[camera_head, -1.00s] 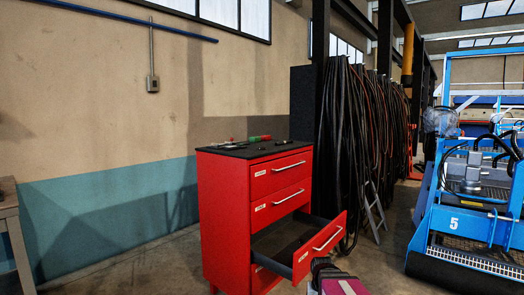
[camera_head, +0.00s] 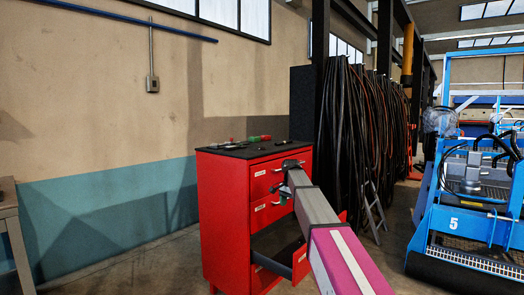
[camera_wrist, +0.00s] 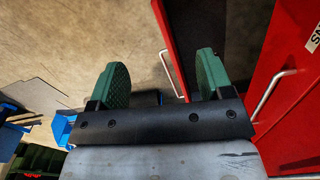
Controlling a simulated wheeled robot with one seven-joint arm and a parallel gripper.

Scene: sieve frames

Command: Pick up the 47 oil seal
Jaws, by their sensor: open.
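I cannot make out the 47 oil seal in either view. A red cabinet (camera_head: 225,215) with a dark top stands in the middle of the head view, and its third drawer (camera_head: 270,250) is pulled out. The drawer's inside looks dark, and my arm covers part of it. My gripper (camera_head: 290,165) is in front of the upper drawer fronts. In the wrist view my gripper (camera_wrist: 163,76) is open and empty, with its two green pads wide apart. The open drawer's front and handle lie beyond the pads.
Several small tools (camera_head: 250,141) lie on the cabinet top. Black cables (camera_head: 345,130) hang on a rack behind the cabinet. A blue machine (camera_head: 470,210) stands at the right and a bench (camera_head: 8,205) at the left edge. The floor left of the cabinet is clear.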

